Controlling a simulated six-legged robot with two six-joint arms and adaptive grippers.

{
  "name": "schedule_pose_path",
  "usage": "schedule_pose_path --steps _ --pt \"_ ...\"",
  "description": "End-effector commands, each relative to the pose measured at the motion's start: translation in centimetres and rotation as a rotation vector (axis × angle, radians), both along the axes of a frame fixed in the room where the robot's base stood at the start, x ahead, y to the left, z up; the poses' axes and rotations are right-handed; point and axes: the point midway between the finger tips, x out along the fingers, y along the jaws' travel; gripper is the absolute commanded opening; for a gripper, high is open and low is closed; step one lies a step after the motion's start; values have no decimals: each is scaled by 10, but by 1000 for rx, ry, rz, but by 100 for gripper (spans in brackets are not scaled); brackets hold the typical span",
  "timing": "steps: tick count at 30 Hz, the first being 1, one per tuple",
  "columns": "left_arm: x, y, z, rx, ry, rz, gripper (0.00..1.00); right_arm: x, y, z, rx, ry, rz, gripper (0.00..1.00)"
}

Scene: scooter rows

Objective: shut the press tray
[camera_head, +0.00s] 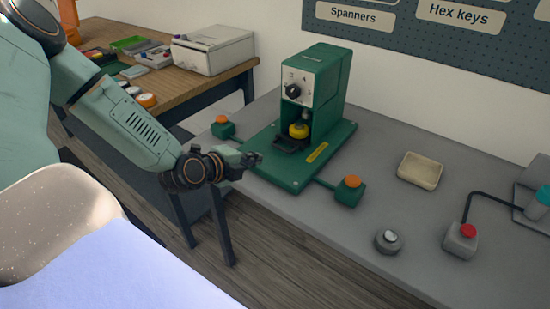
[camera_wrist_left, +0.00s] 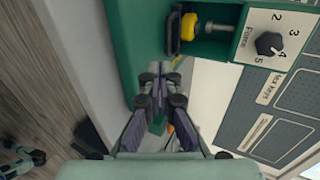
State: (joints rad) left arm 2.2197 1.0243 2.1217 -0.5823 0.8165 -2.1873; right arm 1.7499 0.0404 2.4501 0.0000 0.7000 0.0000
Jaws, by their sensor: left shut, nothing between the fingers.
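The green press (camera_head: 320,95) stands on the grey bench, with a dial on its white front panel. Its black tray (camera_head: 290,143) sticks out at the front, below a yellow part (camera_head: 299,130). My left gripper (camera_head: 254,159) is shut and empty, just in front of and to the left of the tray, above the edge of the green base. In the left wrist view its fingertips (camera_wrist_left: 154,72) are together near the black tray (camera_wrist_left: 173,42). I cannot tell whether they touch it. My right gripper is not in view.
Orange-topped green buttons stand left (camera_head: 222,127) and right (camera_head: 349,190) of the press. A beige dish (camera_head: 420,170), a round silver-topped knob (camera_head: 388,240) and a red-button box (camera_head: 461,239) are on the right. A wooden table (camera_head: 180,85) stands behind left.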

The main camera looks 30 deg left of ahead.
Motion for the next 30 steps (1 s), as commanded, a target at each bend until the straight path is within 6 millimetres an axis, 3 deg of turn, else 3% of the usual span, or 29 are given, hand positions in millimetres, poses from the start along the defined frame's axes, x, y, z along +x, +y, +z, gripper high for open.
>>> schedule_pose_path --steps 15,22,30 --pt "59 -7 -30 6 -1 -2 0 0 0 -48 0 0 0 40" --pt "82 -8 -33 3 -1 1 0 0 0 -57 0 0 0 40" --pt "88 -9 -33 0 0 2 0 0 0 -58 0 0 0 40"
